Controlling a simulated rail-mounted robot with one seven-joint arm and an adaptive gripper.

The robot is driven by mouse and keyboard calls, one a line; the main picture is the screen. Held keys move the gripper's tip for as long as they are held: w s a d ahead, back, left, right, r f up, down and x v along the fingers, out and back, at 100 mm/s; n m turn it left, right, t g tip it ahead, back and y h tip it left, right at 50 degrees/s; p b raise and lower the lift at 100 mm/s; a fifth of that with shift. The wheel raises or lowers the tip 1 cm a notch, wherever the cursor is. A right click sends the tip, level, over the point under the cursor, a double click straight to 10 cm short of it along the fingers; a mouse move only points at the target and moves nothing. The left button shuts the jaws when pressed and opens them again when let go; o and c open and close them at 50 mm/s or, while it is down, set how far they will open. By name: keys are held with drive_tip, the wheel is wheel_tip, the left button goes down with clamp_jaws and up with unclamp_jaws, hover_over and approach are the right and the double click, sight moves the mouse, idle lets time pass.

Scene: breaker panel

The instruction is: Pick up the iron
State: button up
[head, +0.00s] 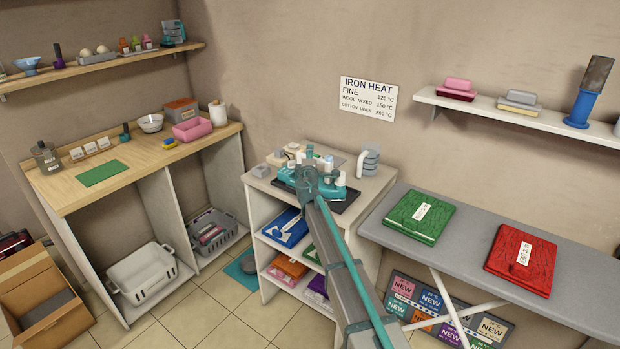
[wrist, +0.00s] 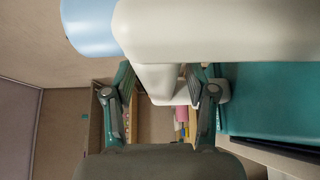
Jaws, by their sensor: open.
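The iron (head: 338,180), teal and white, sits on a dark pad (head: 347,203) on top of the white shelf unit. My arm reaches over it and hides much of it in the head view. In the wrist view, the iron's white handle (wrist: 220,30) with a light blue end (wrist: 88,28) fills the top. My gripper (wrist: 160,82) is open, with one finger on each side of a white upright part of the iron (wrist: 158,78). The fingers look close to that part; I cannot tell whether they touch. A teal surface of the iron (wrist: 270,100) lies at right.
An ironing board (head: 465,243) with green (head: 420,215) and red (head: 522,258) folded cloths is at right. A wooden counter (head: 60,193) is at left. A wall shelf (head: 470,101) hangs above right.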

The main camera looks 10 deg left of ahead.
clamp_jaws()
drive_tip(key=shift+r, duration=0.1)
idle(0.4)
drive_tip(key=shift+r, duration=0.15)
drive_tip(key=shift+r, duration=0.6)
drive_tip(key=s+d+r, duration=0.6)
drive_tip(key=s+r, duration=0.5)
drive_tip(key=s, duration=0.1)
drive_tip(key=shift+s+d+r, duration=0.15)
drive_tip(key=shift+s+r, duration=0.1)
